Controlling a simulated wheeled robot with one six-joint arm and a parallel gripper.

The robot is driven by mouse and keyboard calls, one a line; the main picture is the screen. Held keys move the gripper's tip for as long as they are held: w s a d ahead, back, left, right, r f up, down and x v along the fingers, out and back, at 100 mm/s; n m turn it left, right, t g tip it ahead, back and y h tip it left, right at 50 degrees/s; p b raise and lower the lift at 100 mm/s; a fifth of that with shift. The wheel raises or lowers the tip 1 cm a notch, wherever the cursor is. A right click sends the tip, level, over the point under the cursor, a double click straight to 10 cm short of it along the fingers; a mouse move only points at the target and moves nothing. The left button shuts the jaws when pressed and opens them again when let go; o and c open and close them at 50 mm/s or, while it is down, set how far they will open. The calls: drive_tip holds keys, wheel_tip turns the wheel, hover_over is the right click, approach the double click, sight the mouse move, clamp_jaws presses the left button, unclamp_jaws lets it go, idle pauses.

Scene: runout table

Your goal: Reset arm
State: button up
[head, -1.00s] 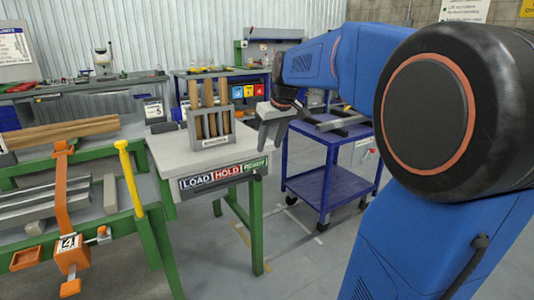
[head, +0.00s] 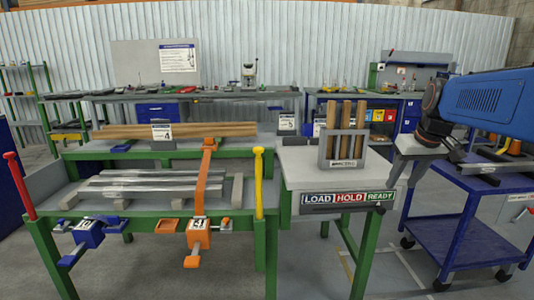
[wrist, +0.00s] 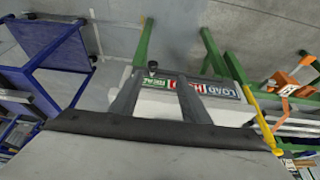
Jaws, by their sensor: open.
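My blue arm (head: 490,100) comes in from the right in the head view. My gripper (head: 408,172) hangs at its end, just right of the small grey table (head: 300,176). In the wrist view my gripper (wrist: 160,82) shows two grey fingers apart with nothing between them. The table's front sign (head: 348,198) reads LOAD, HOLD, READY. It also shows beyond the fingers in the wrist view (wrist: 192,88). A grey rack (head: 342,164) holding upright wooden bars (head: 346,125) stands on the table, left of my gripper.
A blue cart (head: 475,215) stands at the right, below my arm. A green-framed runout table (head: 150,213) with grey bars (head: 150,184), an orange clamp (head: 200,225) and red (head: 20,185) and yellow posts (head: 259,185) stands at the left. Grey floor (head: 310,260) shows in front.

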drive_tip(key=s+a+f, duration=0.4)
drive_tip(key=s+f, duration=0.1)
drive_tip(key=s, duration=0.3)
drive_tip(key=s+a+f, duration=0.4)
drive_tip(key=s+f, duration=0.1)
drive_tip(key=s, duration=0.3)
drive_tip(key=s+a+f, duration=0.4)
drive_tip(key=s+f, duration=0.2)
drive_tip(key=s, duration=0.2)
drive_tip(key=shift+s+a, duration=0.35)
drive_tip(key=shift+r, duration=0.1)
idle(1.2)
